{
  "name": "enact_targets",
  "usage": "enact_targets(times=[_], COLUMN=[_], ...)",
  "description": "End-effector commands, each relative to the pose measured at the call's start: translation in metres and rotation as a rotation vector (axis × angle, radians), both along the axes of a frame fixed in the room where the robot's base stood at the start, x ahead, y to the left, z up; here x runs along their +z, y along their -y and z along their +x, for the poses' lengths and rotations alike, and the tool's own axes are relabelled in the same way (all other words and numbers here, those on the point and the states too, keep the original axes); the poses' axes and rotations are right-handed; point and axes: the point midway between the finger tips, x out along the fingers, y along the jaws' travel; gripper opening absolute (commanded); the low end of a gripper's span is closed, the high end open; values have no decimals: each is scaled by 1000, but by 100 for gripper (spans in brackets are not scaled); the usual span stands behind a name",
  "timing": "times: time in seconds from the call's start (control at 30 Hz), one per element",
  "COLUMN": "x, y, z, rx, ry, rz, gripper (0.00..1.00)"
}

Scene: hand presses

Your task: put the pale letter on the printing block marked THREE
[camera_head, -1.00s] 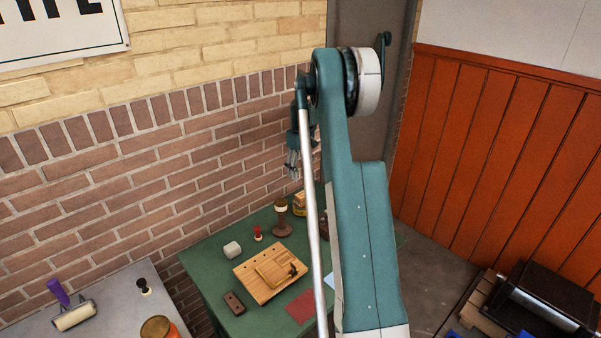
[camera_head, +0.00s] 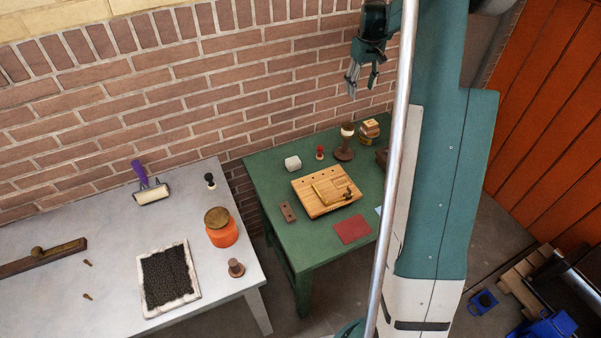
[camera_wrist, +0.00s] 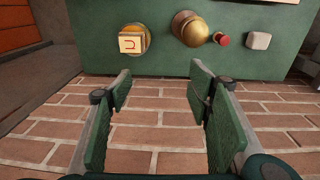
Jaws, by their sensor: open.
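My gripper (camera_head: 362,80) hangs open and empty in front of the brick wall, above the back of the green table. In the wrist view my gripper's fingers (camera_wrist: 158,84) are spread with only bricks between them. I cannot tell for sure which thing is the pale letter. A small stack with a pale top (camera_head: 369,129) stands at the table's back right; in the wrist view its pale top (camera_wrist: 132,42) bears a red, letter-like mark. A whitish block (camera_head: 292,163) lies at the back left; it also shows in the wrist view (camera_wrist: 259,40). No marking THREE is legible.
A grey table (camera_head: 100,250) with a roller (camera_head: 153,194) and orange jar (camera_head: 221,228) is at left.

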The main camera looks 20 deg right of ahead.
Motion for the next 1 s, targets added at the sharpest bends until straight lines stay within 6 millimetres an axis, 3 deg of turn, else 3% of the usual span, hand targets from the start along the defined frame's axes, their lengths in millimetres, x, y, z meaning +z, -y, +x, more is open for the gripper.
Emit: enact_targets(times=[0.5, 1.0], x=[81, 133], y=[-113, -213], z=[-40, -100], rx=[3, 4], ry=[91, 185], rz=[-33, -48], gripper=[51, 51])
